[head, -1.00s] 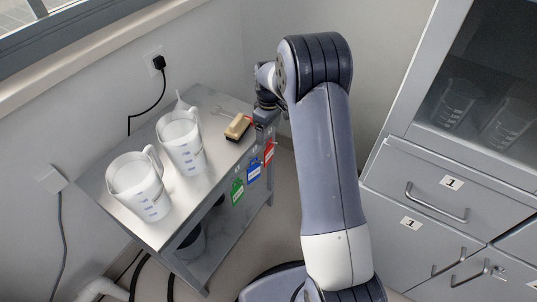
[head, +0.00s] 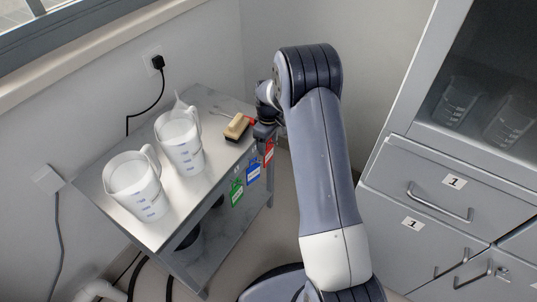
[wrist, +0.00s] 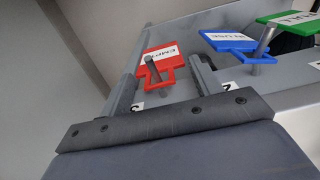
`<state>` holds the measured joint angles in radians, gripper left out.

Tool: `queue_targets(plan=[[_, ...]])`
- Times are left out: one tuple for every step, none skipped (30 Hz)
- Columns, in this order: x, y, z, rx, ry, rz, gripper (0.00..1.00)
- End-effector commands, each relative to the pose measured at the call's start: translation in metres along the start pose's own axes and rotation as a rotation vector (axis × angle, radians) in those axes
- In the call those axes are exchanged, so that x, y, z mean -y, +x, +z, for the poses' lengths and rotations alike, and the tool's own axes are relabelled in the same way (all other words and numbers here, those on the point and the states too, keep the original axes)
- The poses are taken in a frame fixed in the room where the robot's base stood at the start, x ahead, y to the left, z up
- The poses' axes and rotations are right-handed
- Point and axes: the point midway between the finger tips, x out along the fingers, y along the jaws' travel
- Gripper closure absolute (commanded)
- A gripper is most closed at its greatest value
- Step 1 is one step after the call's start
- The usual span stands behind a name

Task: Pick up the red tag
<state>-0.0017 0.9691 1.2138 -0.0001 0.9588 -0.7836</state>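The red tag (head: 269,151) hangs at the right end of the row of tags on the table's front edge. In the wrist view the red tag (wrist: 158,58) hangs on a metal peg (wrist: 152,69) and carries a white label. My gripper (wrist: 168,68) is open, with one finger to each side of the red tag. No contact with it shows. In the head view my gripper (head: 265,129) is just above the red tag, and my arm partly hides it.
A blue tag (head: 253,172) and a green tag (head: 236,192) hang left of the red one. The blue tag (wrist: 229,40) is close to my right finger. A brush (head: 237,127) and two white measuring jugs (head: 137,188) stand on the metal table (head: 205,182). A cabinet (head: 435,195) stands at right.

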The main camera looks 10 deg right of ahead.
Motion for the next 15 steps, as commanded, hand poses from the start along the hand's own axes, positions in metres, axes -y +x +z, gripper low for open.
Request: queue_targets(plan=[[-0.0001,-0.0002,-0.0001,0.0,0.0,0.0,0.44],[-0.0001,-0.0002,-0.0001,0.0,0.0,0.0,0.46],[-0.0001,-0.0002,-0.0001,0.0,0.0,0.0,0.49],[0.0,-0.0002,-0.0001,0.0,0.0,0.0,0.52],[0.0,-0.0002,-0.0001,0.0,0.0,0.0,0.54],[0.0,-0.0002,-0.0001,0.0,0.0,0.0,0.58],[-0.0001,-0.0002,-0.0001,0.0,0.0,0.0,0.6],[-0.0001,-0.0002,-0.0001,0.0,0.0,0.0,0.63],[-0.0001,-0.0002,-0.0001,0.0,0.0,0.0,0.66],[-0.0001,-0.0002,-0.0001,0.0,0.0,0.0,0.68],[-0.0001,-0.0003,-0.0001,0.0,0.0,0.0,0.71],[-0.0001,-0.0003,-0.0001,0.0,0.0,0.0,0.74],[-0.0001,-0.0003,-0.0001,0.0,0.0,0.0,0.76],[-0.0001,-0.0003,-0.0001,0.0,0.0,0.0,0.79],[-0.0001,-0.0003,-0.0001,0.0,0.0,0.0,0.79]])
